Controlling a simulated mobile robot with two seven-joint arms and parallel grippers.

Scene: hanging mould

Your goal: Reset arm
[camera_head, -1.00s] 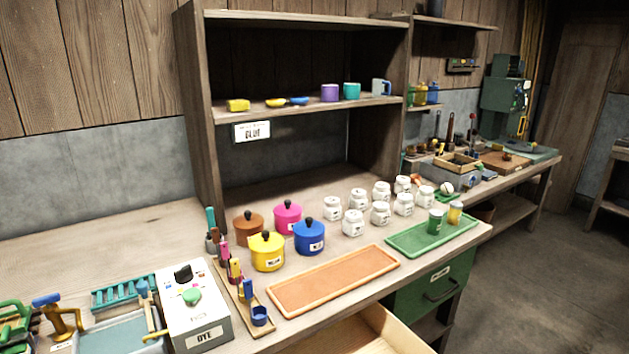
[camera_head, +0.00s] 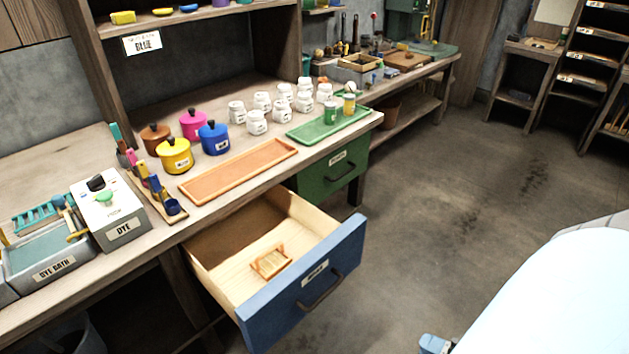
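Part of my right arm (camera_head: 560,300) shows as a large pale shape at the lower right, over the floor. A small blue-grey piece beside it at the bottom edge looks like part of my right gripper (camera_head: 435,344). It is cut off by the frame and its fingers cannot be made out. It is right of the open blue-fronted drawer (camera_head: 310,290), apart from it. My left gripper is not in view.
The drawer juts out from the workbench (camera_head: 230,215) and holds a small wooden rack (camera_head: 271,262). Pots, white jars, an orange tray (camera_head: 240,170) and a green tray (camera_head: 330,122) stand on the bench. A dye box (camera_head: 108,212) is at left. Open floor (camera_head: 460,200) lies right.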

